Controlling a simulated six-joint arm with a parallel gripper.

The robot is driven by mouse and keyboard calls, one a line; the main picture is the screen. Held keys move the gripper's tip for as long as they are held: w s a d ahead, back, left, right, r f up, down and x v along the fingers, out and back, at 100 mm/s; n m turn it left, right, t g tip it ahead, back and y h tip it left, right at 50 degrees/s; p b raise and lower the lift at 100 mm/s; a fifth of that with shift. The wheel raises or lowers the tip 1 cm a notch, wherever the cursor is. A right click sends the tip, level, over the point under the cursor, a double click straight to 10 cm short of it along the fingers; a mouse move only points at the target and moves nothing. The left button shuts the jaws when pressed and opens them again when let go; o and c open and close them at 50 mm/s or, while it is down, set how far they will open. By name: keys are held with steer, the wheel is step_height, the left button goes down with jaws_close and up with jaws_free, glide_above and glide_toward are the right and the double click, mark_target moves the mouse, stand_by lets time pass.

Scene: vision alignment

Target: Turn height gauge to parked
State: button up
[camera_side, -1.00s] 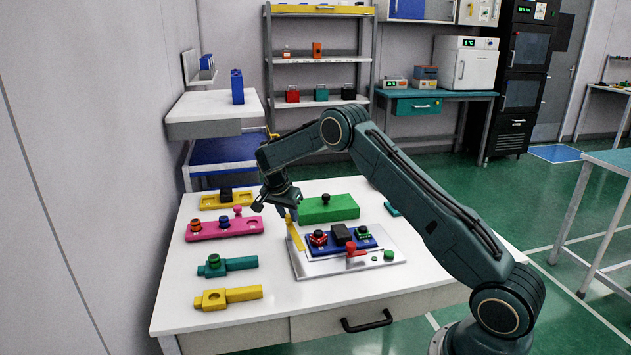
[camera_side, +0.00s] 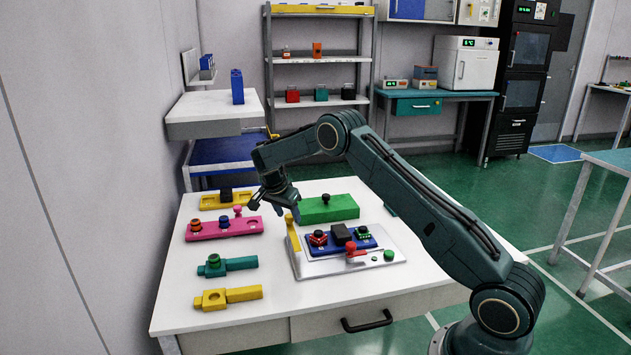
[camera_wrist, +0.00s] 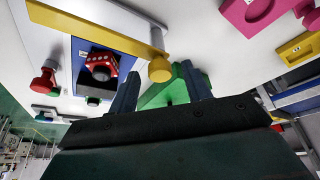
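A flat yellow bar (camera_side: 294,238) with a round yellow knob at its far end lies along the left edge of the metal plate (camera_side: 320,266); I take it as the height gauge. In the wrist view the bar (camera_wrist: 95,30) crosses the top and its knob (camera_wrist: 160,70) shows in line with the gap between my fingertips. My gripper (camera_side: 282,207) points down just above and behind the knob. In the wrist view my gripper (camera_wrist: 160,76) has its fingers wide apart with nothing held. Whether the fingers reach down around the knob I cannot tell.
A blue block (camera_side: 322,249) with red, black and green parts sits on the plate beside a red knob (camera_side: 350,250). A green block (camera_side: 330,208) stands close behind. A pink holder (camera_side: 210,230) and teal and yellow pieces lie left. Bare table lies between them and the plate.

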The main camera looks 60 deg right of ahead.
steer(key=shift+r, duration=0.1)
steer(key=v, duration=1.3)
steer(key=shift+a+r, duration=0.2)
steer(key=shift+r, duration=0.05)
steer(key=s+a+r+n+t+y, duration=0.15)
steer(key=s+a+r+n, duration=0.25)
steer(key=s+r, duration=0.4)
steer(key=s+a+r+n+t, duration=0.2)
steer(key=s+a+r+n, duration=0.3)
steer(key=s+r, duration=0.3)
steer(key=s+a+f+n+y, duration=0.1)
steer(key=s+a+n, duration=0.2)
steer(key=s, duration=0.4)
steer(key=s+a+f+n+t+y, duration=0.1)
steer(key=s+a+f+n, duration=0.1)
steer(key=s, duration=0.6)
steer(key=s+a+f+n+t+y, duration=0.1)
steer(key=s+a+n, duration=0.3)
steer(key=s, duration=0.4)
steer(key=shift+a+f, duration=0.4)
steer(key=shift+f, duration=0.25)
